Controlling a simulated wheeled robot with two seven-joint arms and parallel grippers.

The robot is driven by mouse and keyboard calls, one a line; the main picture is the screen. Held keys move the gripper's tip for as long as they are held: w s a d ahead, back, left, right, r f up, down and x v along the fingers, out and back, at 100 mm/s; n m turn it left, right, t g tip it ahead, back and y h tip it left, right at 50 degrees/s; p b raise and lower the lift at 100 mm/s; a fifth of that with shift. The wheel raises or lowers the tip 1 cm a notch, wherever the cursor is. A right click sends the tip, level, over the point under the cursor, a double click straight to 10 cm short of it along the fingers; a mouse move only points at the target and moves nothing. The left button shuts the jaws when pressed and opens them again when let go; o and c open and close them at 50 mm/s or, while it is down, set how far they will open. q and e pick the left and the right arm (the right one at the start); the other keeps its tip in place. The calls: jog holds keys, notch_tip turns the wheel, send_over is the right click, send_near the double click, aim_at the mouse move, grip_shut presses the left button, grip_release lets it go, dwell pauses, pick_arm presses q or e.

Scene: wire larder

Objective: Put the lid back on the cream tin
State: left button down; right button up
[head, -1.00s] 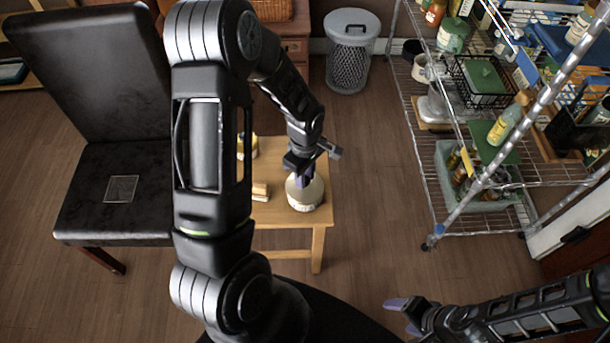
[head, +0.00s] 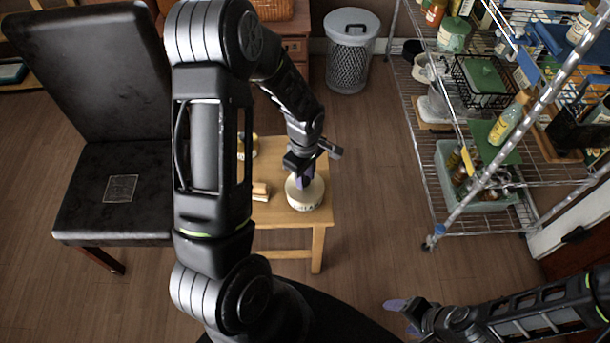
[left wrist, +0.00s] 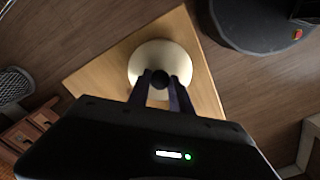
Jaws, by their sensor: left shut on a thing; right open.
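The cream tin (head: 306,201) is a squat round pale tin with dark lettering, upright near the right edge of the small wooden table. My left gripper (head: 304,180) points down over it. In the left wrist view its two fingers (left wrist: 160,80) are shut on the dark knob of the round cream lid (left wrist: 160,50). The lid lies over the tin and hides its mouth. I cannot tell whether it is fully seated. My right gripper (head: 405,315) is open and empty, low at the right, away from the table.
The wooden table (head: 285,240) also bears a small pale wooden block (head: 260,191) and a yellow-labelled jar (head: 246,146), partly behind my left arm. A black chair (head: 110,190) stands left, a wire rack (head: 440,140) right, and a lidded bin (head: 350,60) behind.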

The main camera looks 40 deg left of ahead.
dwell(0.4)
dwell(0.3)
pick_arm(q)
jog(key=c, duration=1.1)
grip_release()
jog(key=shift+o, duration=0.5)
jog(key=o, duration=0.4)
jog(key=shift+r+p, duration=2.3)
jog(key=shift+r, duration=1.2)
